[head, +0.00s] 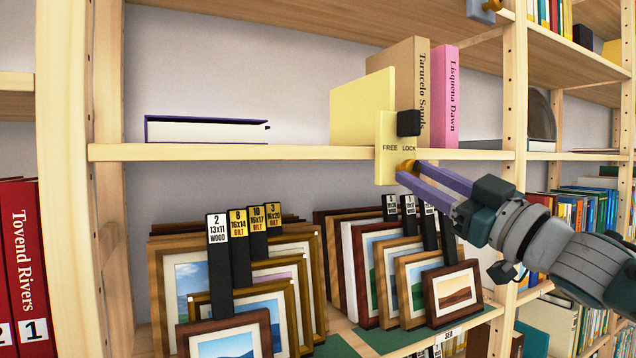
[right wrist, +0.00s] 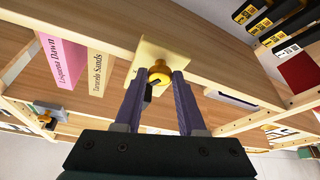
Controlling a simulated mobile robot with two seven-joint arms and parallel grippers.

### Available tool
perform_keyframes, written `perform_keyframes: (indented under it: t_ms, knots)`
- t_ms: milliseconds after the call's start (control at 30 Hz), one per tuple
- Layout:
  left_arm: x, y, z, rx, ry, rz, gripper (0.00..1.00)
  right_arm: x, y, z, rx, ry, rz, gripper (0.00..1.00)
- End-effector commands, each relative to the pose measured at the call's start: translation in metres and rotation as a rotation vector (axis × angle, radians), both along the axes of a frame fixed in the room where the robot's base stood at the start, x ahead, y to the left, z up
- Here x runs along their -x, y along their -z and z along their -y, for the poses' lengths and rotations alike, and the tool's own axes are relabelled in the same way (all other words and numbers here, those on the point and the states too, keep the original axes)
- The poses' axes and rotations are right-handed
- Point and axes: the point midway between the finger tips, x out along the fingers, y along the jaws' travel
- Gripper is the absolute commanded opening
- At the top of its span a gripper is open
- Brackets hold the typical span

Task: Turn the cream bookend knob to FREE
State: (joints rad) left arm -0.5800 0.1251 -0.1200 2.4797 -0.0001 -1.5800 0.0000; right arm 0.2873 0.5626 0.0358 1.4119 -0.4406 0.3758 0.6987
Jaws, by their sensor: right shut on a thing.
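The cream bookend (head: 362,108) stands on the middle shelf against a few upright books. Its front plate (head: 385,172) hangs over the shelf edge and carries the words FREE on the left and LOCK on the right. A dark block (head: 409,123) sits above the word LOCK. The orange-yellow knob (head: 406,168) is low on the plate; it also shows in the right wrist view (right wrist: 159,70). My right gripper (head: 404,172) reaches in from the lower right, its purple fingers shut on the knob, partly hiding it. My left gripper is not in view.
Tan and pink books (head: 445,95) stand right of the bookend. A book with a dark blue cover (head: 205,131) lies flat at left on the shelf. Framed prints (head: 230,290) with black tabs fill the shelf below. Another bookend (head: 482,10) is at the top right.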

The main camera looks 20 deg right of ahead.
Motion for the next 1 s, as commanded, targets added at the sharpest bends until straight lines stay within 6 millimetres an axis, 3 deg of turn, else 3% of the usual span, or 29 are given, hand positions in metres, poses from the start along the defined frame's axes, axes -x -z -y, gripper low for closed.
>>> perform_keyframes:
  t_ms: [467,1000]
  knots:
    - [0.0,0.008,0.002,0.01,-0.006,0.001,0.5,0.0,-0.003,0.005,0.458,0.001,0.036,0.0]
    - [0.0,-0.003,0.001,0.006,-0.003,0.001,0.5,-0.001,-0.01,0.008,0.953,0.001,0.074,0.0]
